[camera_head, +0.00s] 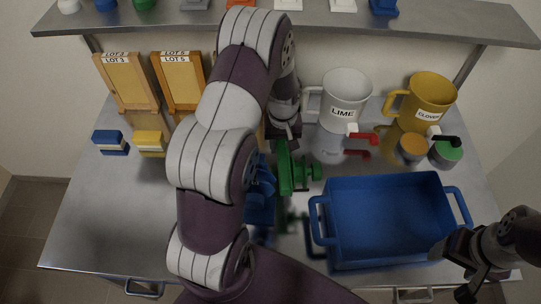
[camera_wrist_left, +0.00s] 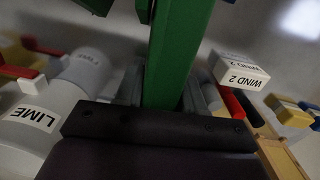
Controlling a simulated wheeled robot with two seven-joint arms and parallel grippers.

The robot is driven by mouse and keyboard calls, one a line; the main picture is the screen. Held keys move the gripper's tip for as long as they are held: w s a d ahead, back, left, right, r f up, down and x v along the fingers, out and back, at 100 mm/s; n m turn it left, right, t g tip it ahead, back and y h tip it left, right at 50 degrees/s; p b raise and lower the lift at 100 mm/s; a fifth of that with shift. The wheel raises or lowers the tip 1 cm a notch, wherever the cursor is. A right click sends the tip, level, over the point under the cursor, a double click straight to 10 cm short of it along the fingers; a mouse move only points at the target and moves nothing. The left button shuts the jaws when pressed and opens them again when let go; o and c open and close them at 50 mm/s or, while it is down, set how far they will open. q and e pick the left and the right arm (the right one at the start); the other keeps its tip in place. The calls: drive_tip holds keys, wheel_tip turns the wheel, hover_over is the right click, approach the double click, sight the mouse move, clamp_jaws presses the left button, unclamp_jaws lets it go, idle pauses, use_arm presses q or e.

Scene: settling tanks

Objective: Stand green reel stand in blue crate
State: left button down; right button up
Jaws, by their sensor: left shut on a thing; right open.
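The green reel stand (camera_head: 285,172) is upright in the head view, just left of the blue crate. My left gripper (camera_head: 284,140) is shut on its top; the stand's green upright (camera_wrist_left: 177,55) also shows in the left wrist view. The stand appears to be above the table, with a dark green reflection below it. The blue crate (camera_head: 390,180) is empty, with a handle at each end. My right gripper (camera_head: 474,276) is open and empty by the crate's lower right corner.
A blue object (camera_head: 262,190) stands close left of the green stand, partly hidden by my left arm. The grey LIME jug (camera_head: 345,92) and yellow CLOVER jug (camera_head: 430,92) stand behind the crate. Yellow LOT boards (camera_head: 127,82) stand at the back left. The table's front left is clear.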

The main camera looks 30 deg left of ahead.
use_arm(q)
drive_tip(key=shift+f, duration=0.7)
wheel_tip(320, 180, down, 9)
drive_tip(key=shift+r+p, duration=0.1)
drive_tip(key=shift+p, duration=1)
drive_tip(key=shift+f, duration=0.45)
use_arm(e)
drive_tip(key=shift+d+r, duration=0.1)
drive_tip(key=shift+r, duration=0.35)
use_arm(q)
drive_tip(key=shift+f+b, duration=0.25)
drive_tip(key=shift+b, duration=0.05)
drive_tip(key=c, duration=0.7)
unclamp_jaws()
drive_tip(key=shift+r, duration=0.1)
use_arm(e)
drive_tip(key=shift+f, duration=0.1)
